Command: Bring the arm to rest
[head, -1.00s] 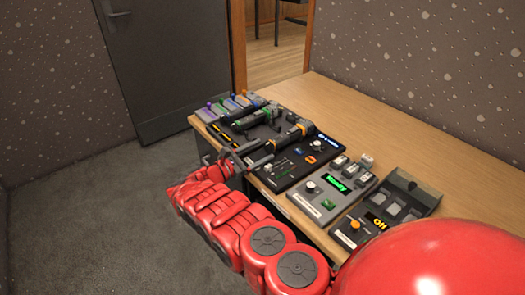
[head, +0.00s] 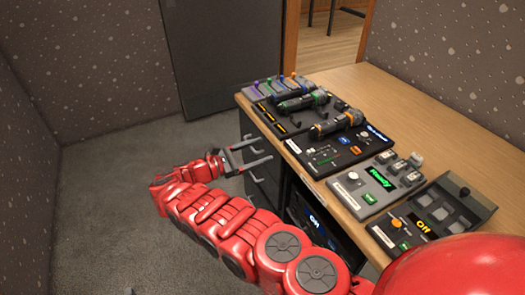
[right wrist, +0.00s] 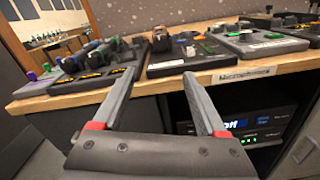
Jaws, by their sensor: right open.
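My right gripper (head: 254,156) is open and empty at the end of my red arm, in front of the desk's left edge in the head view. It also shows in the right wrist view (right wrist: 158,98), with its two grey fingers spread apart and nothing between them. The fader panel (head: 258,92) with several coloured levers sits at the far end of the desk, clear of the gripper.
The wooden desk (head: 440,115) carries microphones, a black control panel (head: 325,160), a box with a green "Ready" screen (head: 365,194) and a box reading "Off" (head: 405,243). Drawers and a lit rack unit (head: 318,232) sit below. The grey floor (head: 100,215) to the left is clear.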

